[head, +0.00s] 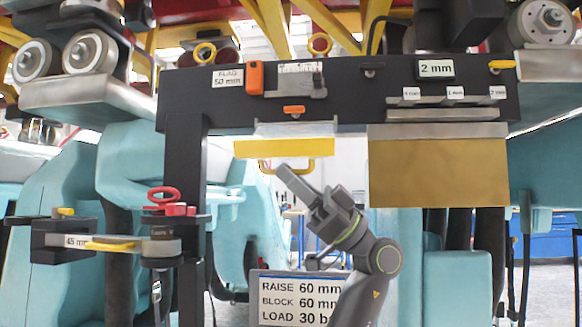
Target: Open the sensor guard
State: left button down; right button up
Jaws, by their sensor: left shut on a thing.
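What looks like the sensor guard is a yellow flap (284,147) under a pale bracket on the dark crossbeam. A yellow bar handle (303,167) sits just below it. My left gripper (285,174) reaches up from below, with its fingertips at the handle's middle. It is shut on the handle, and its tips hide part of the bar. The flap shows as a narrow band, so I cannot tell how far it is swung. My right gripper is not in view.
The dark crossbeam (345,107) spans above my gripper. A large brass plate (438,170) hangs to the right. A "45 mm" arm (105,243) with a red knob (163,194) juts out at left. A load sign (292,297) stands below.

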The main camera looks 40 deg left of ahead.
pick_arm(q)
jog(key=w+a+f, duration=0.2)
jog(key=w+a, duration=0.1)
jog(key=w, duration=0.2)
jog(key=shift+y+p, duration=0.3)
jog(key=shift+s, duration=0.1)
jog(key=c, duration=1.5)
grip_release()
jog(key=shift+s, duration=0.15)
jog(key=shift+f, duration=0.15)
jog(key=shift+f, duration=0.1)
